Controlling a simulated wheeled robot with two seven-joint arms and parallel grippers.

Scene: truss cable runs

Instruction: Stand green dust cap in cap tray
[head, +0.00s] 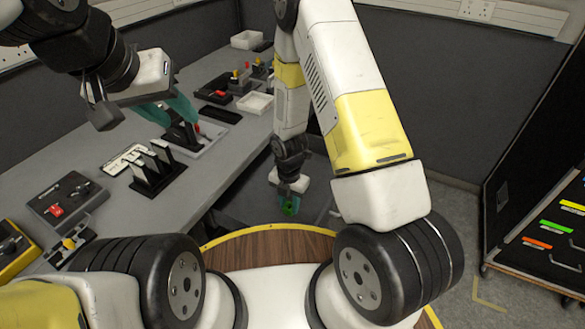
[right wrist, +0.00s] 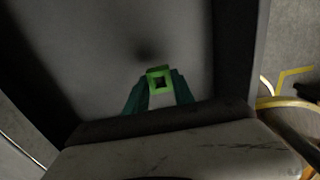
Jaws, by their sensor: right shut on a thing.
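The green dust cap (right wrist: 152,73) shows in the right wrist view as a bright green square piece with a dark square opening. It is between the teal fingertips of my right gripper (right wrist: 158,92), which is shut on it. In the head view, the cap (head: 291,207) is small and dark at the tip of my right gripper (head: 289,202), low beyond the wooden round edge and right of the bench. My left gripper (head: 168,110) hangs over the bench, its teal fingers partly hidden by its own body; its opening is unclear. I cannot tell which tray is the cap tray.
The grey bench (head: 115,220) runs along the left. It carries a slotted black rack (head: 155,172), a pale shallow tray (head: 210,143), a white tray (head: 255,103) and a box with a red part (head: 62,200). A dark panel with coloured handles (head: 540,225) stands at right.

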